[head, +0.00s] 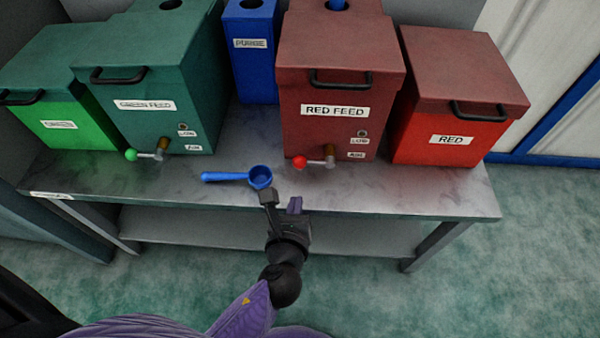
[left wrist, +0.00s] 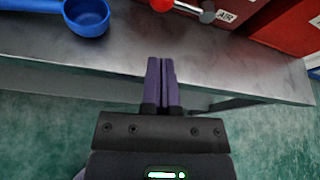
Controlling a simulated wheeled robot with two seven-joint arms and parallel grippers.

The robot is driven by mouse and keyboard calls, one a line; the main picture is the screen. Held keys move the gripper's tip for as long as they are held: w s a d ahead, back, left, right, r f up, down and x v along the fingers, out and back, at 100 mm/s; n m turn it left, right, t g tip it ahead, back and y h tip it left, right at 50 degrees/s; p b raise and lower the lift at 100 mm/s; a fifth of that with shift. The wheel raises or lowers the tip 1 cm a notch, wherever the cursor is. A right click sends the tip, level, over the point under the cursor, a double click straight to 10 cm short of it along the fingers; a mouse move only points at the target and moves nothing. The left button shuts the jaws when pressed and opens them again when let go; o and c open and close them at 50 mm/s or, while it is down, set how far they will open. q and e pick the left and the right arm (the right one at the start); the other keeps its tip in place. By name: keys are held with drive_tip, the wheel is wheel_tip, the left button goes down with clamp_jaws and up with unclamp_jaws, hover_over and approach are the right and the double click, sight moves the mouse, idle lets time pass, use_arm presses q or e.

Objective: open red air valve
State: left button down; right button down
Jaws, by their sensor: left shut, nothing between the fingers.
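The red air valve (head: 316,162) is on the lower front of the dark red RED FEED box (head: 327,130), beside an AIR label. Its lever ends in a red ball and points left, roughly level. The red ball also shows at the top of the left wrist view (left wrist: 161,4), with the grey lever to its right. My left gripper (head: 282,200) is at the table's front edge, below and left of the valve and apart from it. Its fingers (left wrist: 161,82) are together and empty in the left wrist view. My right gripper is not in view.
A blue scoop (head: 240,176) lies on the grey table (head: 440,192), just left of the valve. A green box (head: 175,80) with a green-ball valve (head: 148,155) stands left, a blue PURGE box (head: 252,60) between, and a RED box (head: 452,115) at right.

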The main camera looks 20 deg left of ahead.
sight(301, 183)
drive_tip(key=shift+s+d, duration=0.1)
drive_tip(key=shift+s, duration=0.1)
